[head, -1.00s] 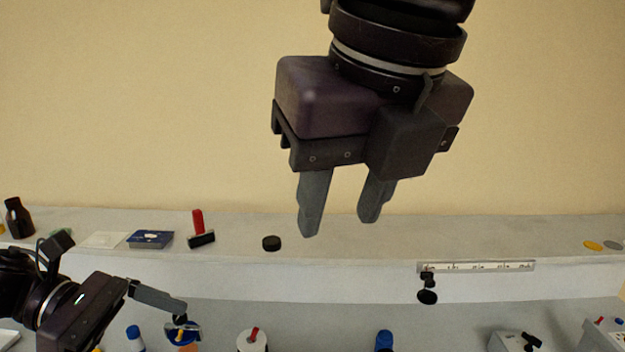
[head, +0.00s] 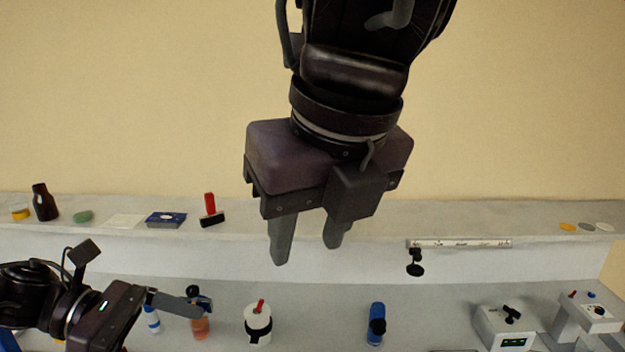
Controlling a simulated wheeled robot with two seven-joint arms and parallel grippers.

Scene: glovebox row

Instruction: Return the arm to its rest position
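My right gripper (head: 308,252) hangs from the top centre, fingers pointing down with a clear gap between them. Nothing shows between the fingers. It appears in front of the back shelf. My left gripper (head: 172,302) is at the lower left, pointing right. One grey finger shows clearly; the other is hidden, so I cannot tell its opening. Its fingertip overlaps an orange bottle (head: 201,328) with a dark top in the picture. I cannot tell whether they touch.
The back shelf (head: 370,213) holds a dark bottle (head: 44,203), a red-handled roller (head: 211,212) and a blue box (head: 166,219). Below stand a white jar (head: 258,322), a blue bottle (head: 376,325) and a white device (head: 503,328). A labelled strip (head: 459,243) lines the shelf front.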

